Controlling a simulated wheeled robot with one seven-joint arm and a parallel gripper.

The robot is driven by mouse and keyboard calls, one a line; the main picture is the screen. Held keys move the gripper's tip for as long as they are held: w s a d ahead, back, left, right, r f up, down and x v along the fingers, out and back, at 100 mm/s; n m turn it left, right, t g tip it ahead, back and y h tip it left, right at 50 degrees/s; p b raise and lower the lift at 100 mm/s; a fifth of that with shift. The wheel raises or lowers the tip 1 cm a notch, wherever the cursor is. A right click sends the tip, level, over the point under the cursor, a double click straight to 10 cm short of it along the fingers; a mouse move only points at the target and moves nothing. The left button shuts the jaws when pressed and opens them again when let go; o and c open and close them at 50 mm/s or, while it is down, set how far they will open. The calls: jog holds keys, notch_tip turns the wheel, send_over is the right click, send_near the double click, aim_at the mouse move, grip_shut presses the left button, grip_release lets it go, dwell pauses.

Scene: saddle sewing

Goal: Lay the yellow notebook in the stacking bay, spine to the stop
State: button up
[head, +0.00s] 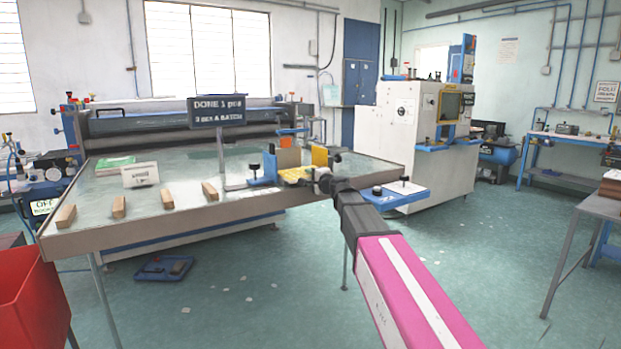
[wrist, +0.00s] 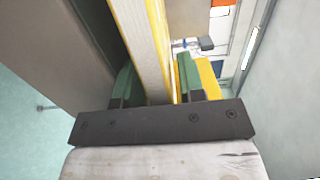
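The yellow notebook (head: 296,174) is at the right end of the glass-topped table, at the tip of my arm. In the wrist view, the notebook (wrist: 150,45) stands on edge between the green fingers of my gripper (wrist: 158,75), its pale page edges showing. The fingers look closed on its two sides. My gripper (head: 321,180) is small and partly hidden in the head view. A blue fixture (head: 263,173) with black knobs, a brown block (head: 289,158) and an upright yellow piece (head: 319,156) stand beside it, apparently the stacking bay. Its stop and the notebook's spine cannot be made out.
Several wooden blocks (head: 118,207), a white card (head: 140,175) and a green book (head: 115,166) lie on the table (head: 215,220). A red bin (head: 30,300) is front left.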

jog(key=v, duration=1)
jog(key=shift+s+a, duration=0.2)
jog(key=shift+a, duration=0.1)
dwell(1.1)
jog(key=s+d+f+n+g+h, duration=0.2)
jog(key=s+f+g, duration=0.15)
jog(key=f, duration=0.55)
jog(key=s+d+f+n+g+h, duration=0.1)
jog(key=s+d+f+n+g, duration=0.2)
jog(key=f, duration=0.6)
jog(key=s+d+f+n+g+h, duration=0.1)
jog(key=s+f+n+g+h, duration=0.1)
jog(key=s+f, duration=0.5)
jog(key=s+d+f+n+g+h, duration=0.1)
jog(key=s+d+f+g+h, duration=0.1)
jog(key=s+d+f, duration=0.4)
jog(key=s+d+f+n+g+h, duration=0.2)
jog(key=s+d+f, duration=0.4)
jog(key=f, duration=0.3)
jog(key=shift+f+g+h, duration=0.4)
jog(key=shift+g+h, duration=0.45)
jog(key=shift+h, duration=0.15)
